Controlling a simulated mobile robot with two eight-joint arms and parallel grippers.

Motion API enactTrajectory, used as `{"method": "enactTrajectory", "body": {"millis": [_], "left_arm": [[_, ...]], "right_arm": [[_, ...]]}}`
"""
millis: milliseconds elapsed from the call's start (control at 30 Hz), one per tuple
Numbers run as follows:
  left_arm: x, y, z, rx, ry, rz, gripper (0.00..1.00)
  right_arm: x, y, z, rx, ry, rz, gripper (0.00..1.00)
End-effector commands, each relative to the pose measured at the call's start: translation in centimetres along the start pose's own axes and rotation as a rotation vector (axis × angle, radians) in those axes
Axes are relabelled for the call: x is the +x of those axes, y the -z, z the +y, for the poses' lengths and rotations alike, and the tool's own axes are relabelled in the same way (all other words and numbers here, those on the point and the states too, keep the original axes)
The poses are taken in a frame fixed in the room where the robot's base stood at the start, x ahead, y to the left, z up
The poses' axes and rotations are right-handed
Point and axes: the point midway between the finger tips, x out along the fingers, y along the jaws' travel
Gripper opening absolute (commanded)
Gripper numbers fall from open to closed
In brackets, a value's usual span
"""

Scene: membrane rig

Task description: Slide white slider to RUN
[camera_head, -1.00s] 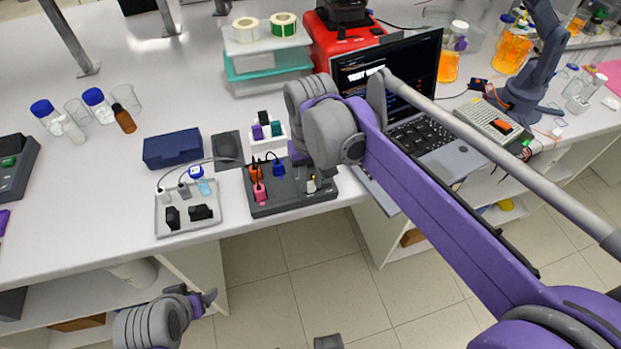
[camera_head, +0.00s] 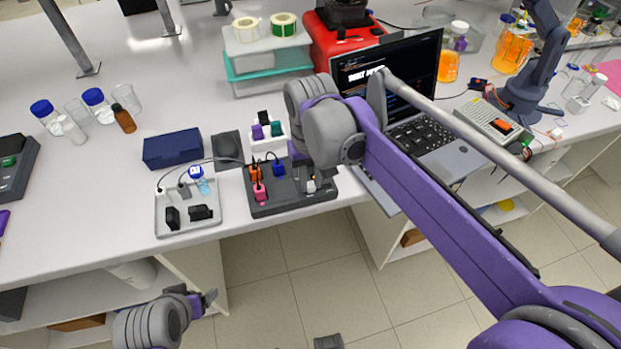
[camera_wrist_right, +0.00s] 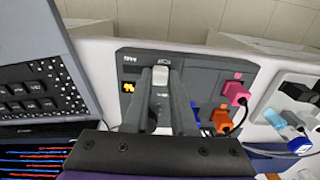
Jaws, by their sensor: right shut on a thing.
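The dark grey rig box (camera_head: 285,207) sits at the front edge of the bench in the head view. It also shows in the right wrist view (camera_wrist_right: 205,72). The white slider (camera_wrist_right: 161,74) is on its top face, between the fingertips of my right gripper (camera_wrist_right: 161,86). The gripper (camera_head: 314,180) is shut on the slider from above. Small lettering by the slider is too small to read surely.
Orange (camera_head: 255,174) and pink (camera_head: 259,191) plugs with cables stand on the rig's left side. A light tray (camera_head: 190,228) with black parts is left of it. A laptop (camera_head: 436,143) stands close on the right. A small white rack (camera_head: 268,146) is behind the rig.

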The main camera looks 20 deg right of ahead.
Motion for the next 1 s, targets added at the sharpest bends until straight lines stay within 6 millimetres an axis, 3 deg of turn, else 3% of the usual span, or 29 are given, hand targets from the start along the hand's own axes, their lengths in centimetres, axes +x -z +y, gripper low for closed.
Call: {"method": "enactTrajectory", "body": {"millis": [400,700,967,1000], "left_arm": [[0.0,0.0,0.0,0.000,0.000,0.000,0.82],[-0.4,0.3,0.0,0.000,0.000,0.002,0.82],[-0.4,0.3,0.0,0.000,0.000,0.002,0.82],[-0.4,0.3,0.0,0.000,0.000,0.002,0.82]], "right_arm": [[0.0,0.0,0.1,0.001,0.000,0.000,0.00],[-0.1,0.1,3.9,0.004,0.000,0.001,0.00],[-0.1,0.1,4.2,0.001,-0.003,0.001,0.00],[-0.1,0.1,4.2,0.001,-0.004,0.001,0.30]]}}
